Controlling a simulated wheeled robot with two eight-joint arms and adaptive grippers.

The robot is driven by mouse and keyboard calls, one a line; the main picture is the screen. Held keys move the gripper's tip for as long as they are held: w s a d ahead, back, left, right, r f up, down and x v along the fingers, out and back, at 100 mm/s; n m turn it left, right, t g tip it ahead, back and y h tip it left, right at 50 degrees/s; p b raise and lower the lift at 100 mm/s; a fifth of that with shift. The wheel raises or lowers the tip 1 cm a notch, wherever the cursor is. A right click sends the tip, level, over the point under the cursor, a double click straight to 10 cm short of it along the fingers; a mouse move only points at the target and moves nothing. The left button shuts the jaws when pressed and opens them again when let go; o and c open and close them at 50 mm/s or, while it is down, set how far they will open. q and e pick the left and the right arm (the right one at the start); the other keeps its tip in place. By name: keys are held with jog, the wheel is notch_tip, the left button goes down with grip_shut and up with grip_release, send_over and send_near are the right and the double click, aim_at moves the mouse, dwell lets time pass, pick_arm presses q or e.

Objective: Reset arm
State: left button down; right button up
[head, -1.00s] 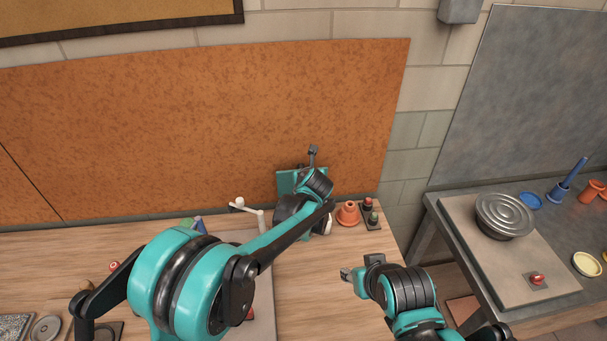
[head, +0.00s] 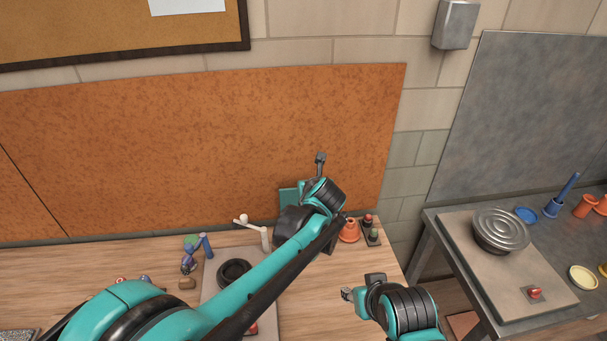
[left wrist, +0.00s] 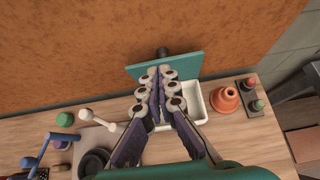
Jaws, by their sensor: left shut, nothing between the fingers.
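My left arm comes in from the left in the head view and reaches over the bench towards the orange-brown board. The fingers of my left gripper (left wrist: 160,82) are shut with nothing between them in the left wrist view. They are in front of a teal panel (left wrist: 190,66) and over a white tray (left wrist: 198,112). In the head view the left fingertips are hidden behind the wrist. My right gripper (head: 347,294) is at the bench's right front, apart from any object. Its fingers are too small to judge.
A terracotta pot (head: 349,231) and a dark button box (head: 371,232) stand right of my left wrist. A second table (head: 455,240) stands at right, across a gap.

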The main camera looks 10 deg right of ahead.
pick_arm(q)
jog(key=s+a+f+n+g+b, duration=0.1)
jog(key=s+a+n+b, duration=0.1)
jog(key=s+a+n, duration=0.55)
jog(key=s+a+f+n+g+b, duration=0.1)
jog(key=s+a+n, duration=0.4)
jog(key=a+n, duration=0.55)
jog(key=s+a+f+n+g+b, duration=0.1)
jog(key=s+a+f+n, duration=0.3)
jog(key=s+n, duration=0.5)
jog(key=s+a+f+n+b, duration=0.2)
jog(key=s+a+f+n, duration=0.3)
jog(key=s+n, duration=0.4)
jog(key=shift+a+f+g, duration=0.3)
jog(key=shift+a+g, duration=0.1)
jog(key=shift+a, duration=0.4)
jog(key=shift+s, duration=0.1)
